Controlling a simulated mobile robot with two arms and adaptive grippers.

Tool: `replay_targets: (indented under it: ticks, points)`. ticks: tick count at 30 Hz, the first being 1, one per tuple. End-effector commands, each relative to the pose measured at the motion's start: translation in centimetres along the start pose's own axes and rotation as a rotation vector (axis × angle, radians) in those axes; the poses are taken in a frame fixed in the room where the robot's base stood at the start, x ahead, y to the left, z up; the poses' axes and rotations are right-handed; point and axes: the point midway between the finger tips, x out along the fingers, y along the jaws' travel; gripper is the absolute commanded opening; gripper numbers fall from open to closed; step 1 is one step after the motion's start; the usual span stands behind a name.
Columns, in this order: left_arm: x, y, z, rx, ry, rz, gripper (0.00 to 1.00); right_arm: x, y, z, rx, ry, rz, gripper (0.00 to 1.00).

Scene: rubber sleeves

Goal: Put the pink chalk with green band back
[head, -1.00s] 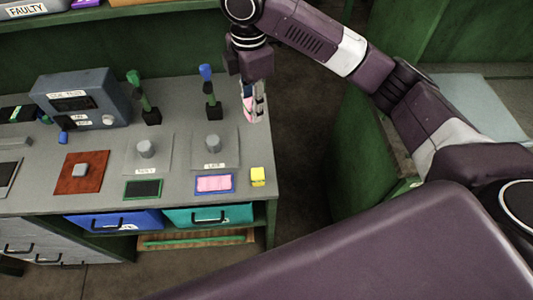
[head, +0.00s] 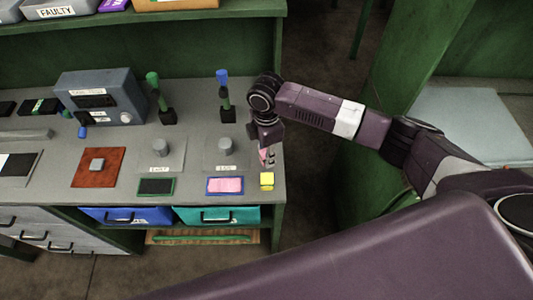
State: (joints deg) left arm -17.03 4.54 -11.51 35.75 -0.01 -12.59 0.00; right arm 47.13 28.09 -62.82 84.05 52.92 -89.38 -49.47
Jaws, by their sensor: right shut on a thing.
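My right gripper (head: 267,157) is at the right end of the grey workbench, pointing down, just behind a small yellow block (head: 267,180). It is shut on a small pink piece (head: 263,154), which shows only partly between the fingers. I take it to be the pink chalk, but its green band cannot be made out at this size. Whether the piece touches the bench or the yellow block cannot be told. My left gripper is not in view.
A pink pad with a blue frame (head: 225,186) and a green-framed dark pad (head: 156,187) lie along the front. A blue-topped post (head: 225,90) and a grey-blue box (head: 101,98) stand farther back.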

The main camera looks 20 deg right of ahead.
Motion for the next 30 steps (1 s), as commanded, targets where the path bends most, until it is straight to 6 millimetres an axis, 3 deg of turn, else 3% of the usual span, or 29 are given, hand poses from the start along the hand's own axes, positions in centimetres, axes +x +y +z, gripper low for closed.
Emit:
replay_targets:
  ticks: [13,14,18,30]
  points:
    - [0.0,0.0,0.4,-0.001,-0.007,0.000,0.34,0.9,0.0,0.0,0.001,0.000,0.001,0.06]
    - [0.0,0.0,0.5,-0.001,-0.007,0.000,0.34,0.8,0.0,0.0,0.000,0.000,0.001,0.29]
    - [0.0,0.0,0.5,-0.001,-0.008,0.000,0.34,0.8,0.0,0.0,0.000,0.000,0.001,0.43]
    - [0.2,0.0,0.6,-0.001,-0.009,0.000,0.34,-0.2,0.1,0.0,-0.001,0.002,0.005,0.43]
